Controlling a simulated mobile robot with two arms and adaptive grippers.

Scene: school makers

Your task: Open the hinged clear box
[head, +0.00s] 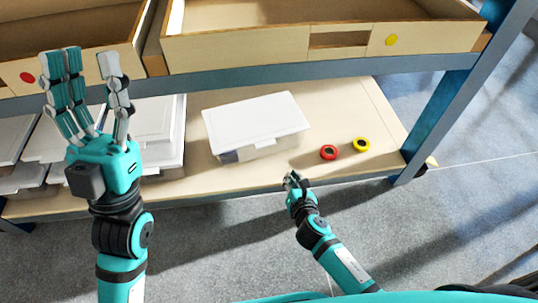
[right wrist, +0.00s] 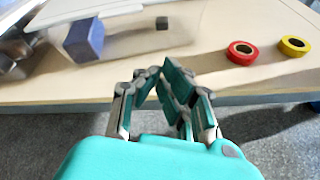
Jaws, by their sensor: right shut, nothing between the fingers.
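The clear box (head: 257,147) stands on the wooden shelf with its white lid (head: 255,115) down. Its see-through front wall (right wrist: 130,40) fills the upper left of the right wrist view, where a blue block and a small dark block show behind it. My right gripper (head: 292,178) is shut and empty, in front of the shelf edge and just below and right of the box, apart from it. It shows close up in the right wrist view (right wrist: 160,72). My left gripper (head: 87,58) is open and empty, raised at the left, well away from the box.
A red tape roll (head: 328,152) and a yellow tape roll (head: 362,145) lie right of the box. Several white-lidded boxes (head: 155,118) stand at the left. Wooden drawers (head: 270,47) and a shelf beam (head: 270,80) overhang the back. A blue post (head: 440,110) stands at right.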

